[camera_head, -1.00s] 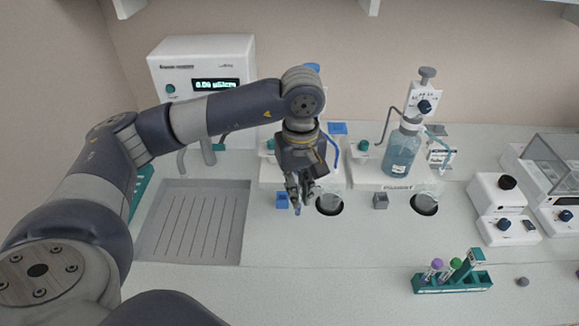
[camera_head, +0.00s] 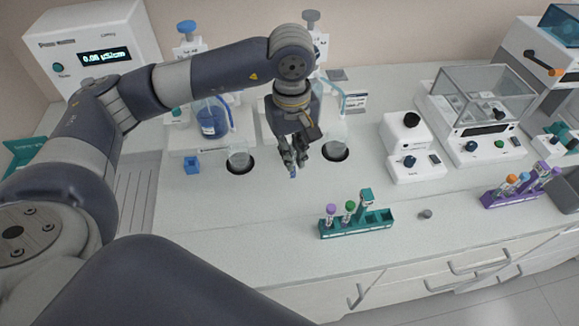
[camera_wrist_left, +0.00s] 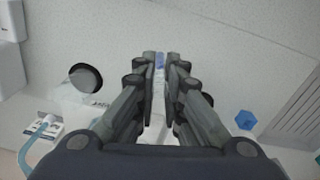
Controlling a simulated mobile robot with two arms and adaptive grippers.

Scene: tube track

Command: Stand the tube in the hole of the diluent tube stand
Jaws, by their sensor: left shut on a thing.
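My left gripper (camera_head: 293,166) is shut on a small tube with a blue end (camera_head: 293,174). It holds the tube above the white counter, left of the right-hand round opening. The left wrist view shows the blue end (camera_wrist_left: 159,61) between the fingertips (camera_wrist_left: 160,60); the fingers hide much of the tube. The grey block seen earlier, which may be the diluent tube stand, cannot be made out now; my gripper may hide it. A blue block (camera_head: 192,165) stands at the left station and also shows in the left wrist view (camera_wrist_left: 246,120). My right gripper is not in view.
A blue-liquid bottle (camera_head: 212,124) stands behind the left one. A green rack (camera_head: 356,227) with capped tubes is in front, a small grey piece (camera_head: 426,214) beside it. A purple rack (camera_head: 520,190) and instruments (camera_head: 415,165) are right.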

